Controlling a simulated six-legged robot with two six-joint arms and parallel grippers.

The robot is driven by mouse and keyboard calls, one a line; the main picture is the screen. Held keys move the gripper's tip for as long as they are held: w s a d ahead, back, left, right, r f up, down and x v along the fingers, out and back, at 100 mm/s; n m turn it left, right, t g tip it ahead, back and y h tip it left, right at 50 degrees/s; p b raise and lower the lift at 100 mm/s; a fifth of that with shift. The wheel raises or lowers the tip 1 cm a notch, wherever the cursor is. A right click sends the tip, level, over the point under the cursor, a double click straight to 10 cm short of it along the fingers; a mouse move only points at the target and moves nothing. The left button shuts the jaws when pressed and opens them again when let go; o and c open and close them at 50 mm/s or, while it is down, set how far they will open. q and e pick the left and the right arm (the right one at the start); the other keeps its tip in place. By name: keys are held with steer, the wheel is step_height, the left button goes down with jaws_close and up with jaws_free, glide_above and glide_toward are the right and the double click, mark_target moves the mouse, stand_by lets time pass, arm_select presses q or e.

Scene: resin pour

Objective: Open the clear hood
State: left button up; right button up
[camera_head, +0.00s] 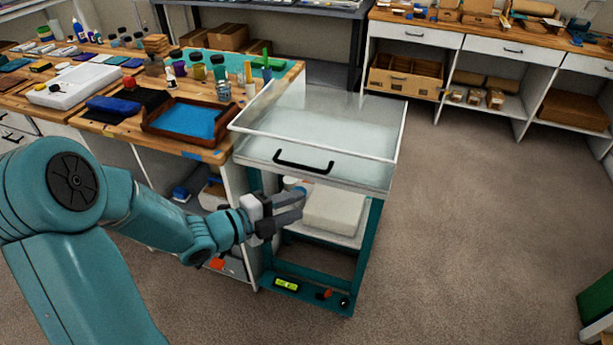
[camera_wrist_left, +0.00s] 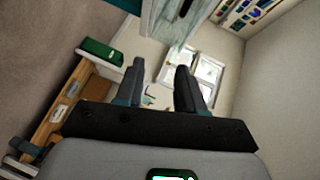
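The clear hood (camera_head: 330,130) is a transparent box with a pale rim, sitting low on the white top of a teal-legged stand. A black handle (camera_head: 303,163) is on its front side. My left gripper (camera_head: 301,203) is in front of the stand, below the handle and apart from it. Its two fingers are spread with nothing between them, and they also show apart in the left wrist view (camera_wrist_left: 160,85). My right gripper is not in view.
A workbench (camera_head: 215,155) with bottles, a wooden tray with a blue inside (camera_head: 190,120) and a white box (camera_head: 75,85) stands left of the stand. A lower shelf holds a pale block (camera_head: 334,210). The floor (camera_head: 480,220) to the right is clear.

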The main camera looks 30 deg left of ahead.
mark_target(301, 165)
arm_select(q)
steer(key=s+a+r+t+y+b, duration=0.1)
steer(key=s+a+r+y, duration=0.15)
steer(key=a, duration=0.55)
steer(key=shift+n+y, duration=0.5)
steer(key=shift+y, duration=0.05)
steer(key=p+x, duration=0.1)
steer(key=x, duration=1.4)
steer(key=shift+w+f, duration=0.15)
steer(key=shift+w, duration=0.2)
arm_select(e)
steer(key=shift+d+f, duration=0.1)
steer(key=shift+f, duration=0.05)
arm_select(q)
jaws_close()
